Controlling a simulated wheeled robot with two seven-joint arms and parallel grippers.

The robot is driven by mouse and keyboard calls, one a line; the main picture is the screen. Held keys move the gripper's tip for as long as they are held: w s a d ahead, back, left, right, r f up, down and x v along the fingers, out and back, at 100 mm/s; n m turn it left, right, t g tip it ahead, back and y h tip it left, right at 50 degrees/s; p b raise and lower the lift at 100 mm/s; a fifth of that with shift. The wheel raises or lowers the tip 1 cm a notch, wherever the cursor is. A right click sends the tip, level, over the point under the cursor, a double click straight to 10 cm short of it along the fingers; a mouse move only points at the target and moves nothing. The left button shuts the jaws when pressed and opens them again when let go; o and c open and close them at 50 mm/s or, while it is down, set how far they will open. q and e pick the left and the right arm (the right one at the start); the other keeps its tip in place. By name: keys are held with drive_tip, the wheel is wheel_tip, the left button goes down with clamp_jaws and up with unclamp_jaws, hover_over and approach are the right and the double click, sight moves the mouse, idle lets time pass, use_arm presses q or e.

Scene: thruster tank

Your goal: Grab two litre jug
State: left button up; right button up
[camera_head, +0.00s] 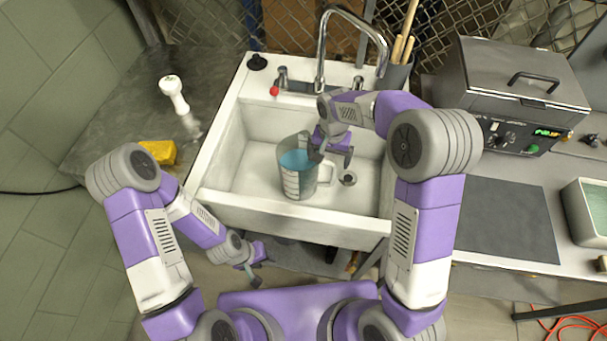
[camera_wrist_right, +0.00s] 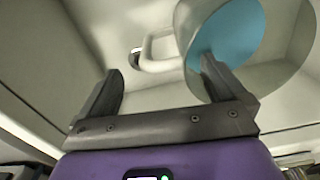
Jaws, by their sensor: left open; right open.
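The two litre jug (camera_head: 298,172) is a clear measuring jug with blue liquid in it, standing upright in the white sink. Its handle points to the right. My right gripper (camera_head: 332,157) is open at the jug's right side, by the handle. In the right wrist view the right gripper (camera_wrist_right: 158,85) has its fingers apart, with the jug (camera_wrist_right: 268,45) at the upper right and its pale handle (camera_wrist_right: 163,45) beyond and above the gap between the fingers. Nothing is between the fingers. My left gripper (camera_head: 252,272) is open and empty, low in front of the sink.
The white sink (camera_head: 222,165) has raised walls around the jug, and a drain (camera_head: 348,179) lies right of it. A curved faucet (camera_head: 322,50) rises at the back. A yellow sponge (camera_head: 158,152) is on the left counter; a grey heated bath (camera_head: 515,85) stands at the right.

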sight(327, 163)
wheel_tip(327, 163, down, 4)
drive_tip(key=shift+a+f+b, duration=0.1)
drive_tip(key=shift+a+b, duration=0.05)
drive_tip(key=shift+b, duration=0.45)
drive_tip(key=shift+c, duration=0.5)
clamp_jaws()
drive_tip(key=shift+w+r, duration=0.2)
drive_tip(key=shift+r, duration=0.05)
